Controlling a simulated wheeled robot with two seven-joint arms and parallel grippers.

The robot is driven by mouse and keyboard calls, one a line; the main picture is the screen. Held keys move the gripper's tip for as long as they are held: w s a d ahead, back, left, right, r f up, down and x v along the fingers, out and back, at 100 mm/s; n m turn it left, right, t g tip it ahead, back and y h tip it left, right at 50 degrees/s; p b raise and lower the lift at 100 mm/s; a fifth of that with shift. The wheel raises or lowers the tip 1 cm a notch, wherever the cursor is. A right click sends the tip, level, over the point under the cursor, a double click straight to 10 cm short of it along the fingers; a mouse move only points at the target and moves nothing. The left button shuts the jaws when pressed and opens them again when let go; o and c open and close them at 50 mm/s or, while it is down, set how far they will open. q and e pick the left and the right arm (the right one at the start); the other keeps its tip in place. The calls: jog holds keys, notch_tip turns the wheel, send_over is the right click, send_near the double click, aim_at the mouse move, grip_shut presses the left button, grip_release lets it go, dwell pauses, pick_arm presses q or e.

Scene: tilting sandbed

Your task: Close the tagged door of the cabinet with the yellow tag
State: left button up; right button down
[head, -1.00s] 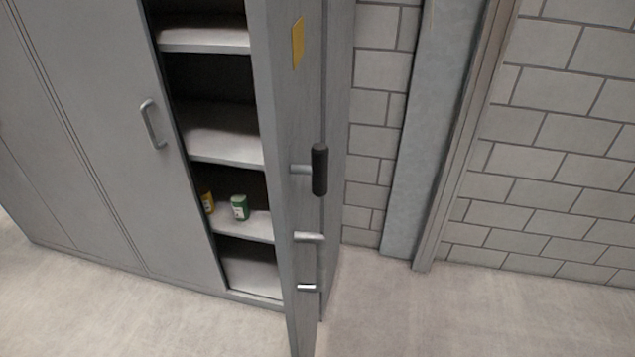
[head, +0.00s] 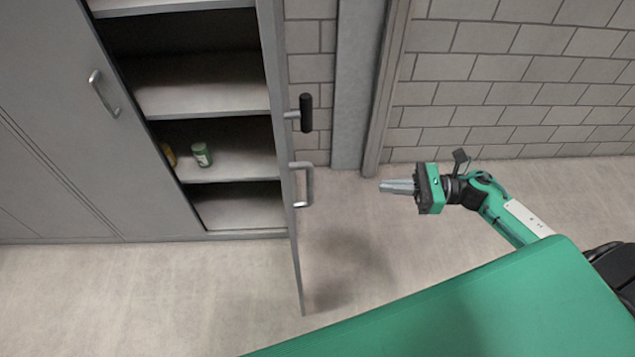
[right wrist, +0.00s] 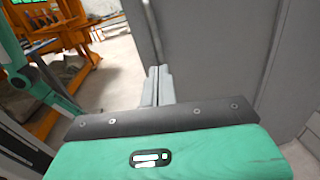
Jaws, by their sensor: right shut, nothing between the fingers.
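The grey cabinet (head: 70,150) stands at the left in the head view. Its door (head: 276,80) is swung open and seen nearly edge-on, with a black knob handle (head: 306,112) and a metal pull handle (head: 304,186) on it. The yellow tag is out of the head view now. My right gripper (head: 382,186) is shut and empty, to the right of the door and apart from it, fingers pointing left. In the right wrist view the shut fingers (right wrist: 157,85) point at a grey upright panel; I cannot tell which side of the door it is. My left gripper is not in view.
A brick wall (head: 520,80) stands behind. The floor (head: 360,260) right of the door is clear. In the right wrist view an orange rack (right wrist: 75,20) stands at upper left.

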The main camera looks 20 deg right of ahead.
jog(key=s+p+x, duration=0.1)
jog(key=p+x, duration=0.6)
jog(key=x, duration=0.7)
jog(key=shift+a+n+g, duration=0.2)
jog(key=shift+n+g, duration=0.1)
jog(key=shift+n, duration=0.1)
jog(key=shift+r, duration=0.15)
